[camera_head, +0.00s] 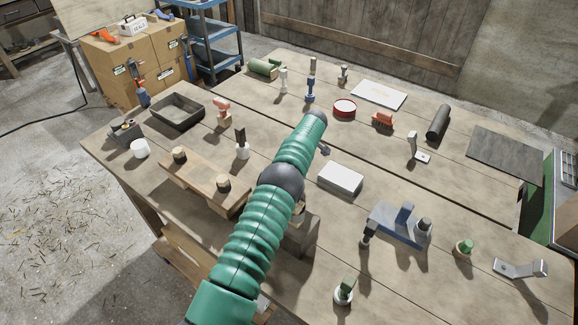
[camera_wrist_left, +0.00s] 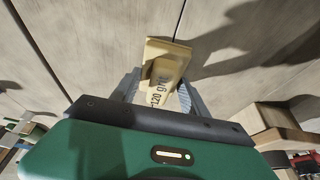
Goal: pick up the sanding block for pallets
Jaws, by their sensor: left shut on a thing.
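The sanding block (camera_wrist_left: 166,58) is a tan block printed with "120 grit", seen in the left wrist view. My left gripper (camera_wrist_left: 160,92) is shut on it, with one grey finger on each side. Plank boards show behind the block; I cannot tell how far above them it is. In the head view my green left arm crosses the workbench (camera_head: 300,84) and hides both the gripper's jaws and the held block. My right gripper is in neither view.
A white block (camera_head: 341,178) lies just right of my arm. A blue fixture (camera_head: 397,228) stands farther right. A wooden piece with round knobs (camera_head: 205,184) and a dark tray (camera_head: 177,112) lie left. Several small tools and a red tin (camera_head: 344,108) stand farther back.

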